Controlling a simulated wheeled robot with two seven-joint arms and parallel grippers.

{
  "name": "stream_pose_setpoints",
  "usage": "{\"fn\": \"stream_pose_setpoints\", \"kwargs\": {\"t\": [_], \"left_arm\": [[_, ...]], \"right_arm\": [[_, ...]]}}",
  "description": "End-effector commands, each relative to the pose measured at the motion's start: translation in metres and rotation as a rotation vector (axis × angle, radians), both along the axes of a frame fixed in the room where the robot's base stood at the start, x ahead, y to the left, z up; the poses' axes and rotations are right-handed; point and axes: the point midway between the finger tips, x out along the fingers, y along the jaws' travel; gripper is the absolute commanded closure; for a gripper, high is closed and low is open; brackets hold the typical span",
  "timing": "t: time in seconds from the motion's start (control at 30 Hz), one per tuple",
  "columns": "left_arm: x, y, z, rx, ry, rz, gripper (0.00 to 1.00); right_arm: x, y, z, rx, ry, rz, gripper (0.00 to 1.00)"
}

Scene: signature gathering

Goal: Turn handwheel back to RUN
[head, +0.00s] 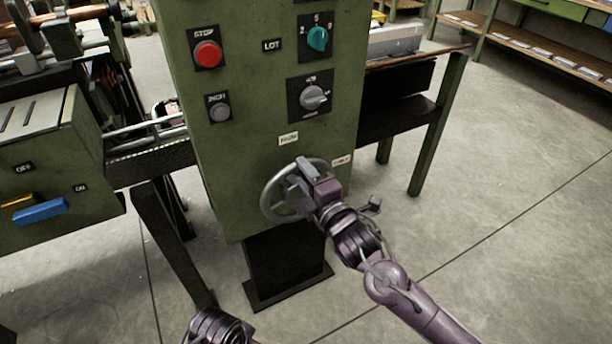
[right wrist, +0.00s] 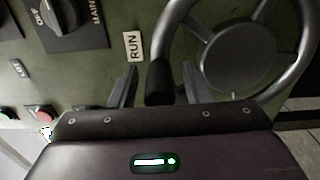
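The grey handwheel (head: 268,197) is on the lower front of the green machine cabinet. Its spoked rim and round hub also show in the right wrist view (right wrist: 237,55). A black handle knob (right wrist: 160,80) stands on the rim. My right gripper (head: 308,172) is at the upper part of the wheel. In the right wrist view its two fingers are open, one on each side of the knob, with small gaps visible. A RUN label (right wrist: 133,46) is on the panel beside the knob. My left gripper's fingers do not show; only a purple part of my left arm is at the bottom.
The cabinet carries a red STOP button (head: 207,54), a grey button (head: 220,112), a teal dial (head: 317,38) and a grey selector (head: 313,97). A second label (head: 342,161) is right of the wheel. Open floor (head: 510,230) lies to the right.

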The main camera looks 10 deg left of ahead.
Motion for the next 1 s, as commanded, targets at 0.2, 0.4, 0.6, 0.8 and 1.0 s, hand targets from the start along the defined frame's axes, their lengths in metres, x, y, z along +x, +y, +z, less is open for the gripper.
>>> {"fn": "stream_pose_setpoints", "kwargs": {"t": [0.2,0.4,0.6,0.8,1.0], "left_arm": [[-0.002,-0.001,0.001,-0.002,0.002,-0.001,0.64],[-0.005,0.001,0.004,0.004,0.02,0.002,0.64],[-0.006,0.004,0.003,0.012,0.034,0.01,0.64],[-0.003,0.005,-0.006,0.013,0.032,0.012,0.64],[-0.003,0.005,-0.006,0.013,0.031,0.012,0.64]], "right_arm": [[-0.003,-0.005,-0.001,-0.003,0.0,-0.003,0.56],[-0.029,-0.023,-0.001,-0.004,0.002,-0.002,0.56],[-0.054,-0.04,-0.001,-0.002,0.002,0.0,0.56],[-0.063,-0.046,-0.001,-0.001,0.001,-0.001,0.56],[-0.063,-0.046,-0.001,0.0,0.0,0.0,0.56]]}}
